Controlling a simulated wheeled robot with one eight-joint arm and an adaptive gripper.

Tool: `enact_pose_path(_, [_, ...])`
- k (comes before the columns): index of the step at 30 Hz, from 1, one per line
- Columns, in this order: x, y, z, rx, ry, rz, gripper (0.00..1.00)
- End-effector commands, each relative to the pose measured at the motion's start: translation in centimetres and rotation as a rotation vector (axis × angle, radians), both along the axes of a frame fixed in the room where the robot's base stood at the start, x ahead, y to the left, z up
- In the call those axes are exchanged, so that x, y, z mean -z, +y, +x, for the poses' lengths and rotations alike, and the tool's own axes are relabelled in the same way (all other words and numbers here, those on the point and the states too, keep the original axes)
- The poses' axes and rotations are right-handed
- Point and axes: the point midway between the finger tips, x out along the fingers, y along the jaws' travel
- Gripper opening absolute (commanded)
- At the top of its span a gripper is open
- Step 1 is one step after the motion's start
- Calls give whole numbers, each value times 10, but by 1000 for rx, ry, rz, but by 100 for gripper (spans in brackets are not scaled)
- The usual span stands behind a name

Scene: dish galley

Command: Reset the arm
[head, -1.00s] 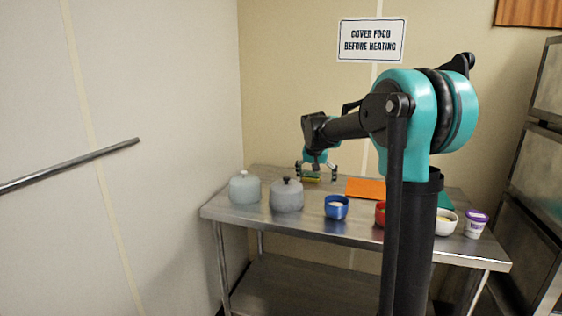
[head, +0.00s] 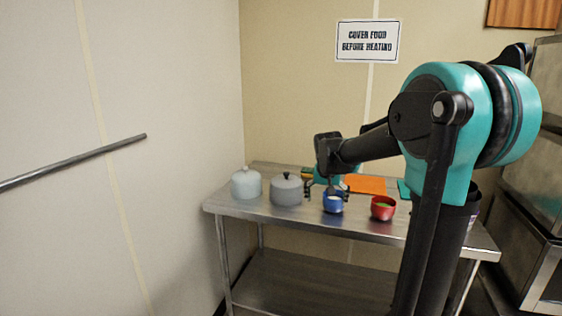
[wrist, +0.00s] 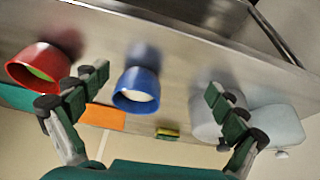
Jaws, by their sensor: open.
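My gripper (head: 325,188) is open and empty above the steel table (head: 240,208), over the area around the blue bowl (head: 333,203). In the wrist view its two fingers (wrist: 155,105) stand wide apart, with the blue bowl (wrist: 136,90) showing between them. I cannot tell how high the fingertips are above the bowl. My arm reaches out over the table from the right in the head view and hides part of its right side.
A pale lidded pot (head: 246,184) and a grey lidded pot (head: 286,190) stand left. A red bowl (head: 383,208) is right of the blue one. An orange mat (head: 366,184) and a sponge (wrist: 167,134) lie near the wall. The table's front left is clear.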

Motion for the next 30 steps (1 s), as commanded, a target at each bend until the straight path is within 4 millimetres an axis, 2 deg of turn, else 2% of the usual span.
enact_pose_path(5, [31,-14,-61,-48,6,2,97])
enact_pose_path(12, [100,-29,-186,-149,11,6,97])
enact_pose_path(15, [125,-31,-229,-185,10,6,97])
enact_pose_path(18, [143,-32,-259,-211,9,6,97])
enact_pose_path(20, [150,-32,-271,-222,8,6,97])
enact_pose_path(30, [150,-32,-271,-222,8,6,97])
